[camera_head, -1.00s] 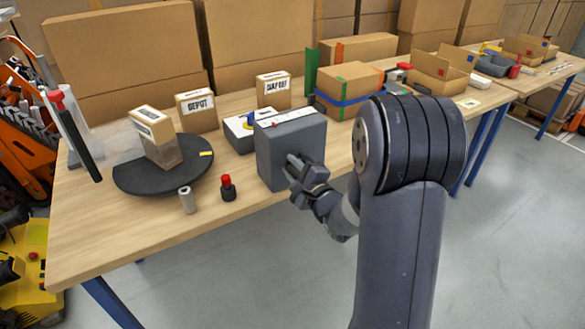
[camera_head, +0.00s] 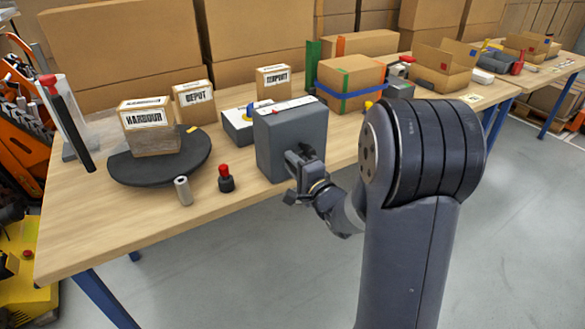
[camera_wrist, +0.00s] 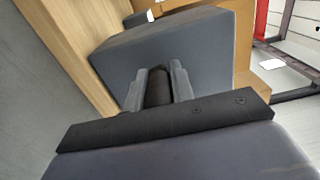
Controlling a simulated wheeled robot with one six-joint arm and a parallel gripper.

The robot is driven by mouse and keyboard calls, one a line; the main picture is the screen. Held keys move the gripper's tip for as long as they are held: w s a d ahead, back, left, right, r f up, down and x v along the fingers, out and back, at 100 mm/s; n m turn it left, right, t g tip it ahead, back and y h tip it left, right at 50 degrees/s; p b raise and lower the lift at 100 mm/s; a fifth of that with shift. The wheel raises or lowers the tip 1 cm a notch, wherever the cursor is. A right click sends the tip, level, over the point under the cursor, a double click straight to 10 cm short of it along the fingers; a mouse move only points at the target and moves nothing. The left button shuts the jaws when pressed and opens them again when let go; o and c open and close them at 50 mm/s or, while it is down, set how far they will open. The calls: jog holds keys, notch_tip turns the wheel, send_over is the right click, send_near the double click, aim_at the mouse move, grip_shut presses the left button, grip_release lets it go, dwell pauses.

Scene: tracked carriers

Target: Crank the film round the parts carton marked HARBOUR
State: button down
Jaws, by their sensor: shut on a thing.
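The HARBOUR carton (camera_head: 150,115) stands upright on a round dark turntable (camera_head: 190,162), its label facing my head camera. A dull, see-through band of film (camera_head: 157,141) covers its lower part. Clear film (camera_head: 104,130) also stretches between the carton and a dark upright roll (camera_head: 75,135) with a red top. A grey crank box (camera_head: 278,140) stands to the right of the turntable. My gripper (camera_head: 302,165) is at the box's near face. In the wrist view my gripper (camera_wrist: 158,85) is shut on the dark crank handle (camera_wrist: 158,92); the crank arm is mostly hidden.
Two other labelled cartons stand behind, DEPOT (camera_head: 194,101) and another (camera_head: 273,84). A grey cylinder (camera_head: 183,191) and a red-topped black knob (camera_head: 225,179) stand at the front. A blue-strapped box (camera_head: 350,80) is further right.

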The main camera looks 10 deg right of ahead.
jog(key=w+d+f+n+b, duration=0.2)
jog(key=d+f+n+b, duration=0.25)
jog(key=n+b, duration=0.75)
jog(key=shift+w+d+r+n, duration=0.2)
jog(key=shift+d+r+n, duration=0.6)
jog(key=shift+n, duration=2)
jog(key=shift+w+d+r+n, duration=0.2)
jog(key=shift+d+r+n, duration=0.6)
jog(key=shift+n, duration=2)
jog(key=shift+w+d+r+n, duration=0.2)
jog(key=shift+d+r+n, duration=0.6)
jog(key=shift+n, duration=2)
jog(key=shift+d+f, duration=0.2)
jog(key=shift+d, duration=0.05)
jog(key=c, duration=1.5)
grip_release()
jog(key=o, duration=0.3)
jog(key=shift+f, duration=0.15)
